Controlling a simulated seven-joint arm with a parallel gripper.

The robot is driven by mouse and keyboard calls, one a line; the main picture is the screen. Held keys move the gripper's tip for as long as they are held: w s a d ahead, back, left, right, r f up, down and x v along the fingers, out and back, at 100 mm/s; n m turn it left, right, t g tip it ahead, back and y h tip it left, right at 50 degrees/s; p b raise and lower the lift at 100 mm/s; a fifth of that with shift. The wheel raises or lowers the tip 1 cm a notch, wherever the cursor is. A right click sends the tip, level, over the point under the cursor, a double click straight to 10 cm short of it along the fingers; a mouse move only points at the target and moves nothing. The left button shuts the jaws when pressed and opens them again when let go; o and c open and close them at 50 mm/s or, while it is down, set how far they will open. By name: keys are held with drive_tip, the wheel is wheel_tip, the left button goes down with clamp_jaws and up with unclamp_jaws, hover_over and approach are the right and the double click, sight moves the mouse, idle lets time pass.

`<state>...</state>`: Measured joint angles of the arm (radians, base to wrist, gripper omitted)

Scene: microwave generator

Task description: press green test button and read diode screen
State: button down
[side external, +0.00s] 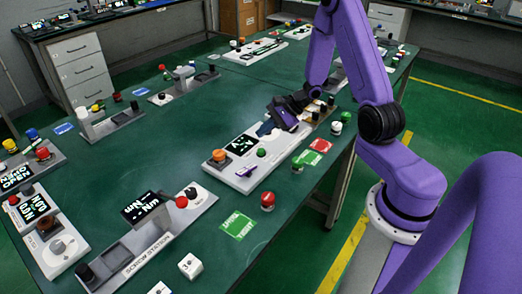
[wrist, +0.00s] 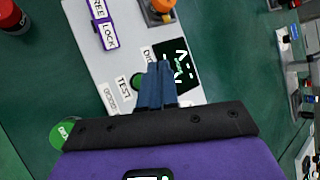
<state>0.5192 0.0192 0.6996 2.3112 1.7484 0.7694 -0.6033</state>
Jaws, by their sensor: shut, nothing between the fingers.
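The white panel (side external: 270,160) lies on the green table and carries a black diode screen (side external: 242,145) with light marks on it. The screen also shows in the wrist view (wrist: 184,72), partly covered by my fingers, so I cannot read it fully. A green button (side external: 261,153) sits beside the screen. In the wrist view a green button (wrist: 136,80) by the TEST label (wrist: 123,89) shows just left of my fingers, partly hidden. My gripper (side external: 264,129) has its blue fingers shut and empty above the panel; the wrist view shows their tips (wrist: 159,64) between button and screen.
An orange knob (side external: 219,156) and a purple FREE/LOCK switch (side external: 243,171) are on the same panel. A red button (side external: 267,201) and a green card (side external: 237,224) lie in front. Other panels stand at left; the table middle is clear.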

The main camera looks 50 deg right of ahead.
drive_tip(key=shift+f, duration=1.9)
drive_tip(key=shift+f, duration=0.15)
idle(0.5)
drive_tip(key=shift+f, duration=0.3)
drive_tip(key=shift+f, duration=0.5)
idle(0.9)
idle(0.3)
drive_tip(key=shift+r, duration=0.95)
drive_tip(key=shift+r, duration=0.1)
drive_tip(key=shift+r, duration=2.4)
